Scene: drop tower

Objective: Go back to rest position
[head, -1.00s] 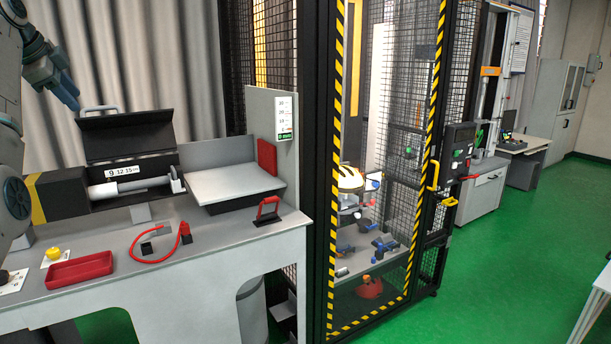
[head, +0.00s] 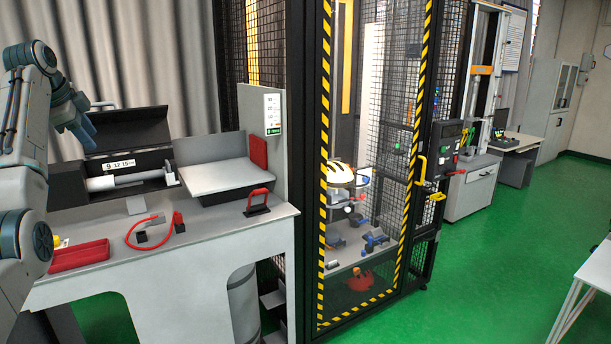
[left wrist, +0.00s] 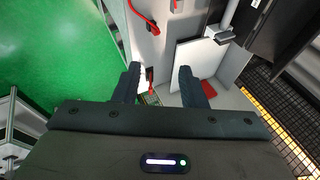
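My left arm comes in at the left edge of the head view, and its gripper (head: 88,140) hangs in the air in front of the grey curtain, by the black lidded unit (head: 120,132) on the bench. In the left wrist view the two dark fingers of the left gripper (left wrist: 160,72) stand well apart with nothing between them. Below them the bench and its red items show. My right gripper is not in view.
The grey bench (head: 215,228) holds a red tray (head: 80,256), a red cable (head: 138,236) and a red handle (head: 258,200). A mesh cage with yellow-black striped edges (head: 326,190) stands right of it. Green floor (head: 480,260) is free right of the cage. A white table (head: 597,275) is at the right edge.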

